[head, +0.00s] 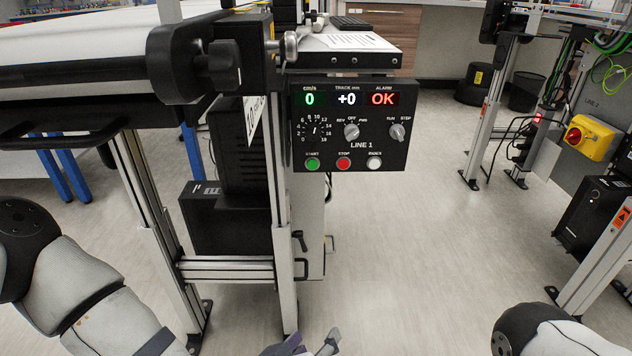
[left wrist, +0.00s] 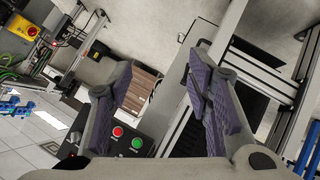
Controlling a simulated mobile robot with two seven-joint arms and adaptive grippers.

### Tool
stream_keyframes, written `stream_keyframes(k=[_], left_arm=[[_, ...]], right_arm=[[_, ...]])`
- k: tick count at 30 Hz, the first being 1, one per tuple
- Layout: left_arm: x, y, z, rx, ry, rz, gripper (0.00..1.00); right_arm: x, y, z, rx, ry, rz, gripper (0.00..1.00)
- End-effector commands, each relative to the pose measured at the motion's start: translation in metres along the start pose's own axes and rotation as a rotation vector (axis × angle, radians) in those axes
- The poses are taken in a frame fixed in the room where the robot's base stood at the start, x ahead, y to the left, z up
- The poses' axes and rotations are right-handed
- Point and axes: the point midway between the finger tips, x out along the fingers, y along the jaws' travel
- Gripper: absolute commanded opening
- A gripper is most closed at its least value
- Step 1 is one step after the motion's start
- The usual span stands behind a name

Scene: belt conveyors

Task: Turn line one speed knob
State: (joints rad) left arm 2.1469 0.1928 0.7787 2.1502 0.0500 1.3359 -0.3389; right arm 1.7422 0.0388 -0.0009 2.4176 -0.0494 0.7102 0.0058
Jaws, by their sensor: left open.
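The LINE 1 control panel (head: 377,157) is a black box on the conveyor's side post. Its speed knob (head: 314,130) is small and dark with a white pointer, inside a dial marked 0 to 18. The cm/s display above it (head: 310,99) reads 0. My left gripper (head: 312,346) is at the bottom edge of the head view, below the panel and apart from it. In the left wrist view its two purple-padded fingers (left wrist: 163,92) are spread with nothing between them. Part of the panel (left wrist: 153,122) shows there, but I cannot make out the speed knob.
Two selector knobs (head: 351,131) (head: 397,132) sit right of the speed knob, with start (head: 312,163), stop (head: 343,163) and index (head: 374,163) buttons below. Open floor (head: 420,260) lies to the right.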

Motion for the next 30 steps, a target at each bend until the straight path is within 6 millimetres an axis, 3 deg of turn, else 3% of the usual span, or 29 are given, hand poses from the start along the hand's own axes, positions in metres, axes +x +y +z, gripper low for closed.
stream_keyframes(k=[1, 3, 4, 6, 9, 14, 24, 30], left_arm=[[0.018, 0.019, -0.046, -0.032, 0.141, 0.031, 0.46], [0.020, 0.048, -0.119, -0.078, 0.339, 0.066, 0.46], [0.017, 0.058, -0.145, -0.098, 0.410, 0.077, 0.46], [0.006, 0.073, -0.195, -0.139, 0.542, 0.090, 0.46], [-0.009, 0.085, -0.236, -0.179, 0.651, 0.100, 0.46], [-0.009, 0.089, -0.259, -0.197, 0.695, 0.101, 0.46], [0.056, 0.090, -0.308, -0.196, 0.690, 0.100, 0.46], [0.075, 0.093, -0.325, -0.195, 0.688, 0.103, 0.46]], right_arm=[[0.014, 0.002, -0.001, 0.005, -0.026, 0.007, 0.40], [0.023, 0.004, 0.001, 0.012, -0.050, 0.016, 0.40], [0.026, 0.005, 0.002, 0.015, -0.059, 0.020, 0.40], [0.030, 0.006, 0.004, 0.020, -0.075, 0.027, 0.40], [0.033, 0.007, 0.005, 0.024, -0.087, 0.033, 0.40], [0.036, 0.008, 0.005, 0.025, -0.094, 0.035, 0.40], [0.056, 0.007, 0.001, 0.022, -0.123, 0.034, 0.40], [0.062, 0.007, -0.001, 0.022, -0.132, 0.033, 0.40]])
